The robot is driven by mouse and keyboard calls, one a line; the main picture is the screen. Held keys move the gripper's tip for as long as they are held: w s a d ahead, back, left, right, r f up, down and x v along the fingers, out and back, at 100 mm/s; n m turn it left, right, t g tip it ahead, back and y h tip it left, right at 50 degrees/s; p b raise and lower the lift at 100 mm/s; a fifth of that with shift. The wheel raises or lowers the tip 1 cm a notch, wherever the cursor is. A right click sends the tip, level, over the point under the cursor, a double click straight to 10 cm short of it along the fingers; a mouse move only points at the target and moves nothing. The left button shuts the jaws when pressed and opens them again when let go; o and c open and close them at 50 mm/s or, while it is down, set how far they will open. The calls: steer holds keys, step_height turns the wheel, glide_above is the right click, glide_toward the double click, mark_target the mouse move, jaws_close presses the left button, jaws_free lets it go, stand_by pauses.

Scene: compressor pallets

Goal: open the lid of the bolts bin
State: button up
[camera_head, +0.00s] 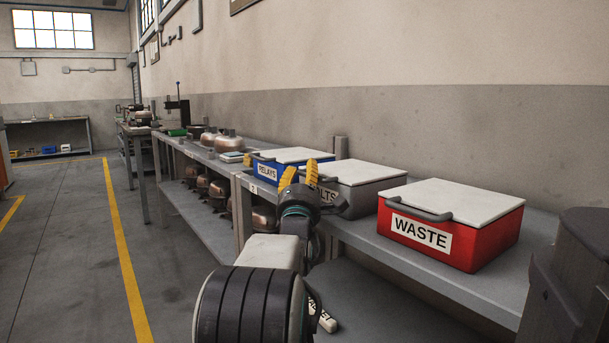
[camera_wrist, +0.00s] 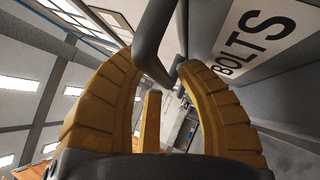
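The grey bolts bin (camera_head: 368,197) stands on the bench between the blue relays bin and the red waste bin. Its white lid (camera_head: 360,171) lies flat and shut. My gripper (camera_head: 300,167), with yellow fingers, is at the front left of this bin and hides part of its label. In the wrist view the BOLTS label (camera_wrist: 258,38) shows at the upper right. The dark bar handle (camera_wrist: 156,45) passes between the open yellow fingers of my gripper (camera_wrist: 158,65). The fingers appear apart, not closed on the bar; contact is unclear.
The red waste bin (camera_head: 470,237) with a white lid stands close on the right. The blue relays bin (camera_head: 276,173) stands close on the left. The grey bench (camera_head: 410,256) runs along the wall. The floor (camera_head: 65,250) at the left is clear.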

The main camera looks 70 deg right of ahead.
steer(key=shift+o, duration=0.2)
jaws_close()
steer(key=shift+r, duration=0.1)
